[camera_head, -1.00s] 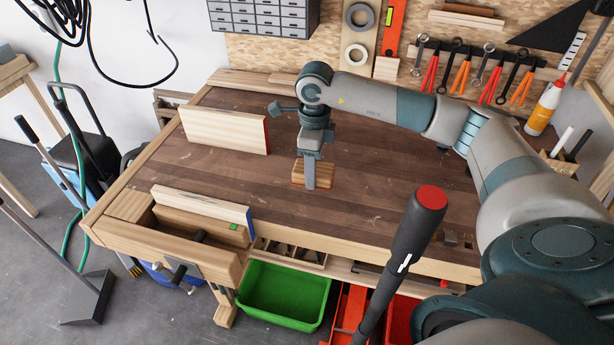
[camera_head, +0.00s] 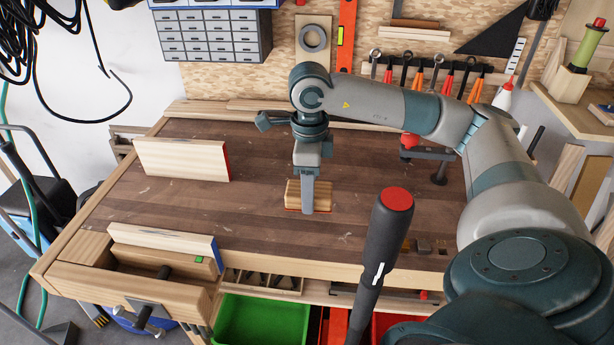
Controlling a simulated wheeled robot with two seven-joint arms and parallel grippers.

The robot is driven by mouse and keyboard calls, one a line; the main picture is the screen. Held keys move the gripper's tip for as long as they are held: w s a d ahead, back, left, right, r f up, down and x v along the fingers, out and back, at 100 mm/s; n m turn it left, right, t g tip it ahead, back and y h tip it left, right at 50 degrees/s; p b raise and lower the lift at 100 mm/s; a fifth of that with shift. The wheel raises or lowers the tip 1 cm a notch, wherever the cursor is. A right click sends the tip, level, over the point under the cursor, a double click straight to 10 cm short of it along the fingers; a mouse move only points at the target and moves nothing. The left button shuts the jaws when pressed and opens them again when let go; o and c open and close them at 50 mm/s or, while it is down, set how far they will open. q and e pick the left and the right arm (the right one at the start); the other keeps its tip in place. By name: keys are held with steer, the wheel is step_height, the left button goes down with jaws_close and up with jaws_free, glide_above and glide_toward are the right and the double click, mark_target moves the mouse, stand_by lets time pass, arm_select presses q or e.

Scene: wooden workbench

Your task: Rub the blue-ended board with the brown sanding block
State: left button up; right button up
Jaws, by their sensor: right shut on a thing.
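My right gripper (camera_head: 309,200) points straight down and is shut on the brown sanding block (camera_head: 292,190). The block has a thin red lower edge and is at or just above the middle of the bench top; I cannot tell whether it touches. The blue-ended board (camera_head: 160,243) is pale wood, standing on its long edge at the bench's front left, by the wooden vise. Its blue end faces right. The block is behind and to the right of this board, clearly apart from it. My left gripper is not in view.
A red-ended board (camera_head: 180,160) stands on the bench (camera_head: 260,150) at the back left. The vise jaw (camera_head: 125,285) sticks out at the front left. A dark red-topped handle (camera_head: 388,240) covers part of the bench's front. Bench top between the boards and the block is clear.

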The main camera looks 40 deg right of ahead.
steer(key=o, duration=0.4)
steer(key=shift+c, duration=1.1)
steer(key=shift+a+f+n, duration=0.1)
steer(key=shift+a+n, duration=0.4)
steer(key=shift+n, duration=0.2)
steer(key=a+f+n, duration=0.1)
steer(key=a+n, duration=0.7)
steer(key=n, duration=0.5)
steer(key=s+a+f+n, duration=0.1)
steer(key=a+f+n, duration=0.1)
steer(key=a+n, duration=0.7)
steer(key=n, duration=0.4)
steer(key=shift+s, duration=0.25)
steer(key=shift+r, duration=0.2)
